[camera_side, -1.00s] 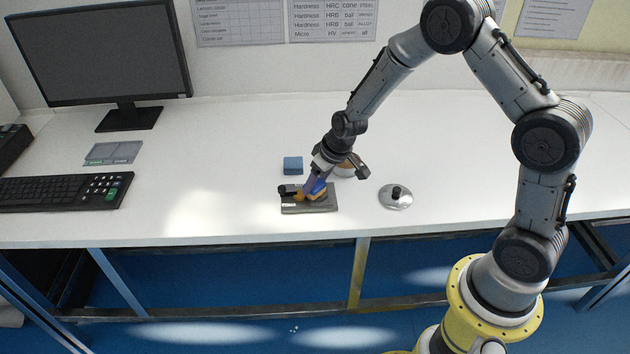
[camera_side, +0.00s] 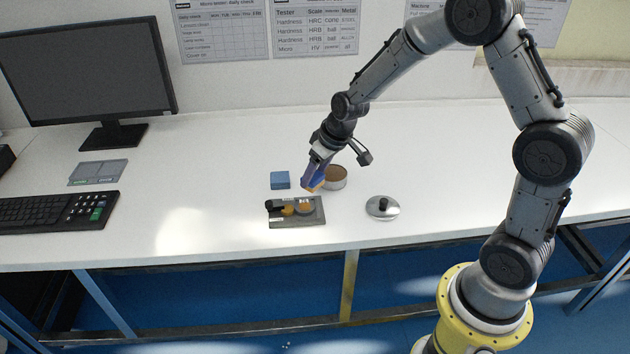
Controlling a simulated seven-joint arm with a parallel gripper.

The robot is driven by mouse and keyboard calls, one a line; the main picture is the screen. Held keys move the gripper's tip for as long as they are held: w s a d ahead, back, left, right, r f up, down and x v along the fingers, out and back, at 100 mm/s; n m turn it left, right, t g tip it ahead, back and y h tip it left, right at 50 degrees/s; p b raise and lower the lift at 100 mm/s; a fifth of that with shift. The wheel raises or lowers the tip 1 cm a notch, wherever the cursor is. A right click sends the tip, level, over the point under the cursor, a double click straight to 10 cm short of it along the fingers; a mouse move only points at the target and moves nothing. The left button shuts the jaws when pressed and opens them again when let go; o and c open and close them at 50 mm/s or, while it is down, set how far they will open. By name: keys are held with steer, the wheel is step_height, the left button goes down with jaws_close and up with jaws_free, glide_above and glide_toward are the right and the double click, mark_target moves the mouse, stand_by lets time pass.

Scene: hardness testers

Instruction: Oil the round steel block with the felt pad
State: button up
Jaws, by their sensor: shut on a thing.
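My gripper (camera_side: 313,183) is shut on a small pad with an orange-tan lower face, which I take to be the felt pad (camera_side: 311,188). It holds the pad tilted, above and just behind the grey tray (camera_side: 312,220). A small round, brownish, shiny piece, seemingly the round steel block (camera_side: 304,208), sits in the right part of the tray. A yellow-and-black item (camera_side: 280,208) lies left of it in the tray. A round tin (camera_side: 336,182) with a brown inside stands open behind the gripper, partly hidden by it.
A round metal lid with a black knob (camera_side: 382,207) lies right of the tray. A blue block (camera_side: 281,180) sits behind the tray. A keyboard (camera_side: 58,213), a grey flat panel (camera_side: 98,172) and a monitor (camera_side: 90,75) stand at left. The white table between is clear.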

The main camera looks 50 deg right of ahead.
steer(key=shift+r, duration=0.6)
stand_by(0.3)
